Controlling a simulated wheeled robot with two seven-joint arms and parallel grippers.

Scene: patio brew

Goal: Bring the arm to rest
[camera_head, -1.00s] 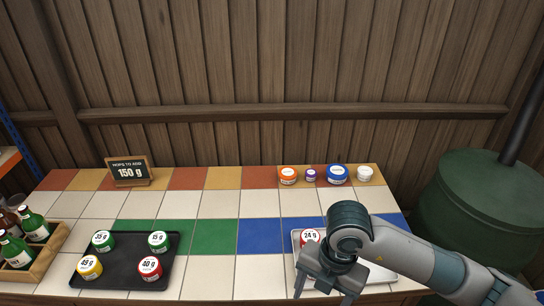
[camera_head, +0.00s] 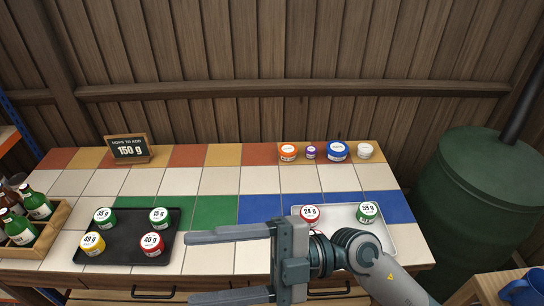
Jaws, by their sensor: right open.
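My right gripper (camera_head: 232,265) is open and empty. My right arm comes in from the lower right and covers part of the white tray (camera_head: 402,238). On that tray stand a red-and-white 24 g tub (camera_head: 310,214) and a green-and-white 39 g tub (camera_head: 367,213). My left gripper is not in view.
A black tray (camera_head: 122,252) holds several labelled tubs. A wooden crate of bottles (camera_head: 45,232) stands at far left. A 150 g sign (camera_head: 128,149) and several tubs, including a blue one (camera_head: 337,152), line the back. A green barrel (camera_head: 475,205) stands right.

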